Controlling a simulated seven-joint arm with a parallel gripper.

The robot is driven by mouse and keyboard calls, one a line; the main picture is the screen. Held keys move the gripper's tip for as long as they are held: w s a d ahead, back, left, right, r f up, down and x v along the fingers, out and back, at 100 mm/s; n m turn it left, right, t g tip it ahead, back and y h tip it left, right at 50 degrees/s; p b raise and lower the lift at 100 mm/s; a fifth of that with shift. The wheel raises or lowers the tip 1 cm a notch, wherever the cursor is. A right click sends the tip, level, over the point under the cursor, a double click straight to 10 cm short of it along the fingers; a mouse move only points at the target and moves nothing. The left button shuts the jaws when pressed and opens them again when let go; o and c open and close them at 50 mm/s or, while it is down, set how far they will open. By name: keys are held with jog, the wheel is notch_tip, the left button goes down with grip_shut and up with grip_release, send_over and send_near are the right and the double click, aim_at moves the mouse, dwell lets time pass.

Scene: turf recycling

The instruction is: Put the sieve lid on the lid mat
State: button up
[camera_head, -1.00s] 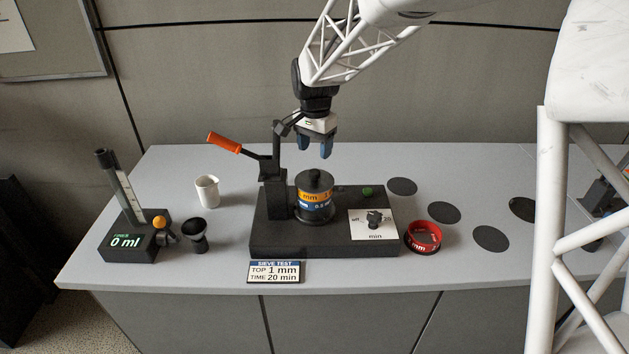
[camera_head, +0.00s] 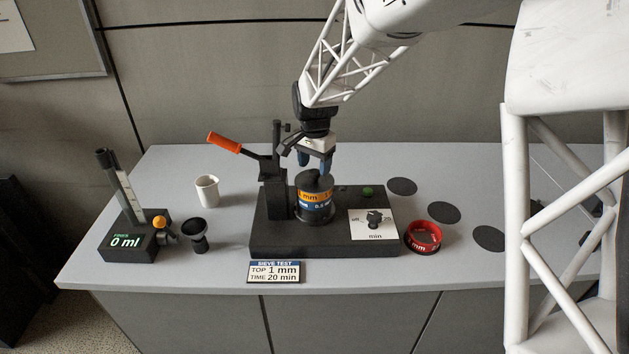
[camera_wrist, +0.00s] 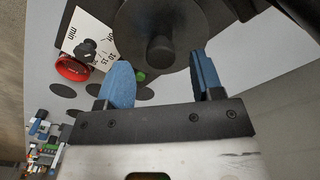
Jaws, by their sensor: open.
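The sieve lid (camera_head: 314,183) is a dark round disc with a knob, on top of the sieve stack (camera_head: 314,205) with orange and blue bands on the black shaker. In the wrist view the lid (camera_wrist: 150,28) and its knob show close up, beyond the fingertips. My gripper (camera_head: 314,168) is open and empty, just above and behind the lid; its blue fingers (camera_wrist: 160,80) are apart, with the knob not between them. Several dark round mats lie on the right of the bench, including one (camera_head: 402,186) at the back; I cannot tell which is the lid mat.
The shaker base (camera_head: 325,240) carries an upright post with an orange-handled lever (camera_head: 225,143) left of the stack. A red sieve ring (camera_head: 424,236) stands to the right. A white cup (camera_head: 207,190), a black funnel-like cup (camera_head: 197,234) and a measuring stand (camera_head: 130,240) are left.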

aim_at(314, 171)
jog(key=shift+f, duration=1.55)
jog(key=shift+c, duration=0.4)
jog(key=c, duration=1)
jog(key=shift+r, duration=0.1)
jog(key=shift+c, duration=0.2)
jog(key=shift+r, duration=0.8)
notch_tip(314, 171, up, 2)
jog(key=shift+s, duration=0.1)
jog(key=s+d+r, duration=0.1)
jog(key=s+d, duration=0.2)
jog(key=s, duration=1.2)
jog(key=shift+s+d+r, duration=0.15)
jog(key=shift+d, duration=0.25)
